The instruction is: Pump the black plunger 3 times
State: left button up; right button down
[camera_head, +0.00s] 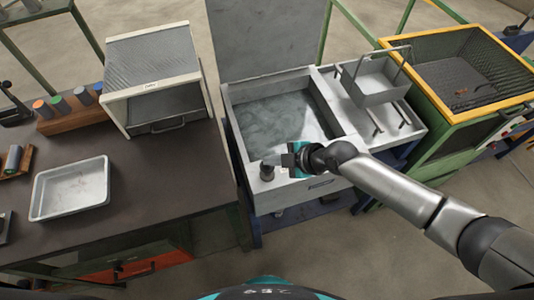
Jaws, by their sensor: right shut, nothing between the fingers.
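The black plunger (267,172) stands on the front-left rim of the grey wash tank (308,182). It is a small dark upright piece with a lighter knob-like top edge. My right gripper (285,161) comes in from the right over the tank's front rim. It is shut and empty, with its fingertips just right of and close to the plunger's top. I cannot tell whether they touch it. My left gripper is not in view.
The tank holds murky liquid, and a wire-handled basket (378,90) sits on its right side. A dark workbench (160,185) with a white tray (70,205) is at left. A green bin with a yellow rim (455,40) stands at right.

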jog(key=shift+s+d+f, duration=0.2)
jog(key=shift+s+f, duration=0.15)
jog(key=shift+f, duration=0.1)
jog(key=r+p, duration=0.1)
jog(key=r, duration=0.1)
jog(key=r+p, duration=0.3)
jog(key=r, duration=0.1)
jog(key=shift+w+r+p, duration=0.25)
jog(key=shift+r+p, duration=0.1)
jog(key=shift+p, duration=0.05)
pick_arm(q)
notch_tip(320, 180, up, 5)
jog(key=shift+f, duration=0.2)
pick_arm(e)
jog(key=shift+a, duration=0.1)
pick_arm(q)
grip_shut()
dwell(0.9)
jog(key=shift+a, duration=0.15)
